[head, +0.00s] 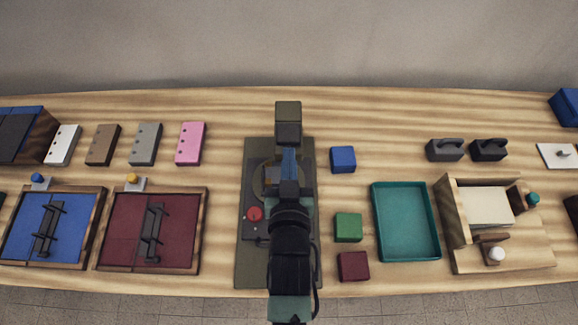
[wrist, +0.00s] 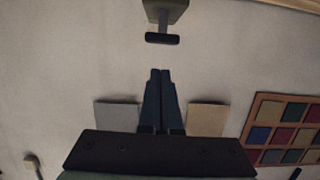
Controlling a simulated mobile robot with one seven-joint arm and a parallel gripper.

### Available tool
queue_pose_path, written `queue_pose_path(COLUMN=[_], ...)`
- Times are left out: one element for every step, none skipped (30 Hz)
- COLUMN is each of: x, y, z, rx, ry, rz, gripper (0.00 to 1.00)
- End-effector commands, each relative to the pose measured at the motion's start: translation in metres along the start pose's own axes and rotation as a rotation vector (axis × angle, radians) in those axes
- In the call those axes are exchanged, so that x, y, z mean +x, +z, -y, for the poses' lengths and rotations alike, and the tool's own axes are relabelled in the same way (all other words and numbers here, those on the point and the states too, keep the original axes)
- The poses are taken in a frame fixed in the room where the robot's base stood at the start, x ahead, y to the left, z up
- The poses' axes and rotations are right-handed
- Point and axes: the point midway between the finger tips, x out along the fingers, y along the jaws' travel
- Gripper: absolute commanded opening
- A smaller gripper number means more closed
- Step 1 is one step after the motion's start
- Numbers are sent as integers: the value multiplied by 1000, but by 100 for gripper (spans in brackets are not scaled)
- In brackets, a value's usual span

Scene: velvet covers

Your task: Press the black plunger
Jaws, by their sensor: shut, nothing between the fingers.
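The black plunger (wrist: 162,38) shows ahead of my fingertips in the wrist view, a dark bar-shaped head on a short grey stem that joins an olive block (wrist: 170,8). In the head view the dark plunger head (head: 288,133) lies just beyond my fingers, with the olive block (head: 288,109) behind it. My gripper (wrist: 160,72) has its two dark blue fingers together and empty, pointing toward the plunger. In the wrist view there is a visible gap between fingertips and plunger head; how deep it is I cannot tell. My gripper also shows in the head view (head: 289,153).
Below my arm is an olive board (head: 250,270) with a red button (head: 254,214). Blue (head: 343,159), green (head: 348,226) and maroon (head: 353,266) blocks and a teal tray (head: 432,230) stand to its right. Blue and maroon framed panels lie left.

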Motion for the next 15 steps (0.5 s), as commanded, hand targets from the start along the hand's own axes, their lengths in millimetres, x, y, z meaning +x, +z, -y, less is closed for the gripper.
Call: queue_pose_path(x=[-7, -10, -13, -16, -17, -19, -20, -21, -22, -22, -22, -22, -22, -22, -22], y=[2, 2, 2, 1, 1, 0, 0, 0, 0, 0, 0, 0, 0, 0, -1], z=[0, 0, 0, 0, 0, 0, 0, 0, 0, 0, 0, 0, 0, 0, 0], rx=[0, 0, 0, 0, 0, 0, 0, 0, 0, 0, 0, -1, -1, -1, -1], ry=[0, 0, 0, 0, 0, 0, 0, 0, 0, 0, 0, 0, 0, 0, 0], rz=[1, 1, 1, 1, 1, 0, 0, 0, 0, 0, 0, 0, 0, 0, 0], gripper=[0, 0, 0, 0, 0, 0, 0, 0, 0, 0, 0, 0, 0, 0, 0])
